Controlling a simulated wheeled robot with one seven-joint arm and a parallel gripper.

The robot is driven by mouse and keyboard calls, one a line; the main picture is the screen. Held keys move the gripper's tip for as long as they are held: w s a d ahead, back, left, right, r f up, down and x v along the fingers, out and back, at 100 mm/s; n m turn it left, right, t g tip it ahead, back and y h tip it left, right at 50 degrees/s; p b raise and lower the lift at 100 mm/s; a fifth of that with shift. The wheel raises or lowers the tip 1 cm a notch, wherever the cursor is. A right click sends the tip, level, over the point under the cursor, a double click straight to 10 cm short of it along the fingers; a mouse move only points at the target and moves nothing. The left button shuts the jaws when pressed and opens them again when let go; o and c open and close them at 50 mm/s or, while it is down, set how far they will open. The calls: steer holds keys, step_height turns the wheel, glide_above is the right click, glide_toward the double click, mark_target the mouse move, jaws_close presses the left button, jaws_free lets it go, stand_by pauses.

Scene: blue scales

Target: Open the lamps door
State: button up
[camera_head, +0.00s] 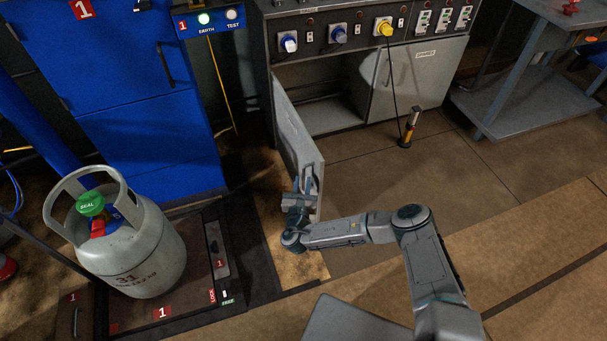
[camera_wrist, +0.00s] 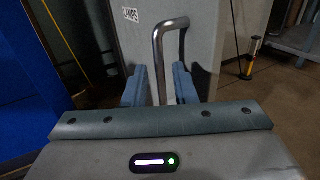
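The lamps door (camera_head: 293,130) is a grey panel on the left of the grey cabinet. It stands swung wide open in the head view, and the cabinet's left compartment shows behind it. Gaps show beside the bar, so no firm grip is visible.
A second grey door (camera_head: 410,85) on the cabinet is shut. A yellow-black plug (camera_head: 408,128) hangs by a cord before it. A blue cabinet (camera_head: 140,90) and a gas cylinder (camera_head: 145,250) on a scale stand left. Floor right of the open door is mostly clear.

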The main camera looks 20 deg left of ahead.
steer(key=p+v, duration=0.1)
steer(key=v, duration=0.8)
steer(key=shift+s, duration=0.25)
steer(key=shift+d, duration=0.1)
